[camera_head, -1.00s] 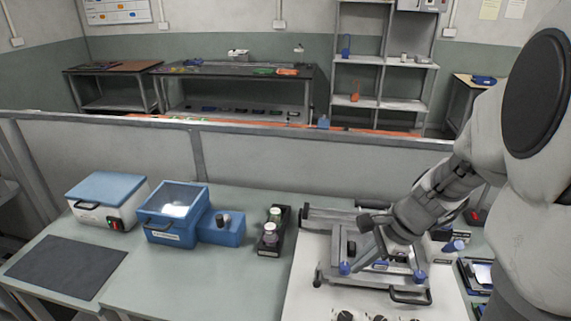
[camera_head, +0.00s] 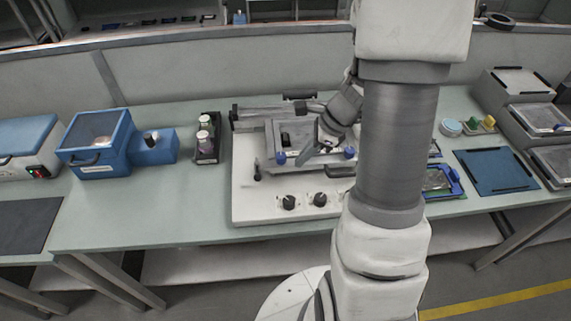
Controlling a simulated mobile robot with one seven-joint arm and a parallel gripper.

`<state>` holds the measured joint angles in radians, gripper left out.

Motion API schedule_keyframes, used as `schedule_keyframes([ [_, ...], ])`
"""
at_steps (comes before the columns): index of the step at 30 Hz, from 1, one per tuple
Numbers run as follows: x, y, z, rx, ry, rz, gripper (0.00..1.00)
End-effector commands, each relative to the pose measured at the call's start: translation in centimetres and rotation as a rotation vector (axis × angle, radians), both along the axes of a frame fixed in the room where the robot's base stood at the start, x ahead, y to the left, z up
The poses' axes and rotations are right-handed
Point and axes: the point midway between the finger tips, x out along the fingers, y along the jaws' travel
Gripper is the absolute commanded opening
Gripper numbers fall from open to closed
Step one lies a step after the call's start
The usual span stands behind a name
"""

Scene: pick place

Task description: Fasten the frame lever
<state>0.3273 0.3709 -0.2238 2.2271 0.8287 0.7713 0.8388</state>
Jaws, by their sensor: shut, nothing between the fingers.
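A metal frame fixture (camera_head: 290,131) sits on a white machine base (camera_head: 247,200) at the middle of the bench. I cannot tell whether the fingertips touch the frame or a lever. My arm hides the right part of the fixture.
Black knobs (camera_head: 289,202) stand on the base's front. A black holder with bottles (camera_head: 206,138) and a blue box (camera_head: 98,145) are to the left. A blue mat (camera_head: 495,171) and stacked trays (camera_head: 536,118) are to the right. My arm blocks the middle right.

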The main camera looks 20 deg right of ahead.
Motion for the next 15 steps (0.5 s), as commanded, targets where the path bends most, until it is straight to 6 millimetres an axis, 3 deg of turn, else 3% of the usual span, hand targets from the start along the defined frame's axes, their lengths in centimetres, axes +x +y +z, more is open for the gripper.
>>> schedule_keyframes([
  [12,1.6,3.3,-7.8,0.002,0.004,0.001,0.00],
  [14,1.8,3.8,-8.8,0.003,0.006,0.001,0.00],
  [15,2.3,4.6,-7.9,0.000,0.000,0.004,0.00],
])
